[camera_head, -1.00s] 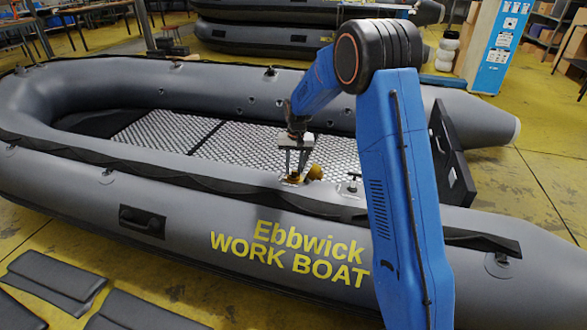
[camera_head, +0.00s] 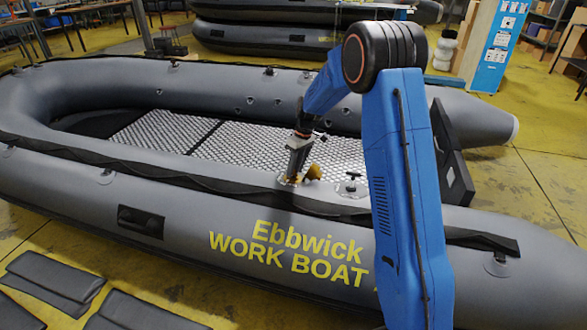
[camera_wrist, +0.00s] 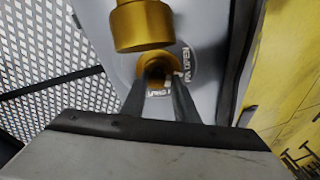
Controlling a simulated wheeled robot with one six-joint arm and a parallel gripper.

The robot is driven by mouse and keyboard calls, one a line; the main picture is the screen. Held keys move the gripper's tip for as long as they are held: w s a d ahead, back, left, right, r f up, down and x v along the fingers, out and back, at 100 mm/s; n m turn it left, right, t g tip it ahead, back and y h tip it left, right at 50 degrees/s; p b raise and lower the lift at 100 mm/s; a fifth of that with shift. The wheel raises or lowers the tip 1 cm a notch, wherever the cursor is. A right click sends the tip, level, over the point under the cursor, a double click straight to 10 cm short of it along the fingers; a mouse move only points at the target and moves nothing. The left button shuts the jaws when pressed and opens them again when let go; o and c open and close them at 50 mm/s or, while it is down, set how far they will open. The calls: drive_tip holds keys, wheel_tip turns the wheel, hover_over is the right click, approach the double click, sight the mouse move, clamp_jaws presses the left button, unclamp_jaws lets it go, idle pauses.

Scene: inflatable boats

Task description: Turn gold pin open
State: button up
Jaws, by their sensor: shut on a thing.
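The gold pin (camera_wrist: 157,74) sits in a gold valve fitting set in the boat's grey tube, with white lettering around it in the wrist view. My gripper (camera_wrist: 159,84) is shut on the pin, its two dark fingers on either side of it and partly hiding it. In the head view my gripper (camera_head: 293,177) points down at the near tube, over the pin. A gold cap (camera_wrist: 141,24) hangs open beside the fitting; it also shows in the head view (camera_head: 314,172), just right of the fingers.
A second valve with a dark T-shaped top (camera_head: 355,178) stands on the tube to the right. The grey inflatable boat (camera_head: 80,190) has a chequered metal floor (camera_head: 250,147). Dark flat pads (camera_head: 50,283) lie on the yellow floor.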

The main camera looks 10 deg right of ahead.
drive_tip(key=shift+d+n+g+y, duration=0.15)
drive_tip(key=shift+n+g+y, duration=0.15)
drive_tip(key=shift+n, duration=1.4)
drive_tip(key=o, duration=1.1)
drive_tip(key=shift+c, duration=0.2)
drive_tip(key=v, duration=1.7)
drive_tip(key=shift+r, duration=0.2)
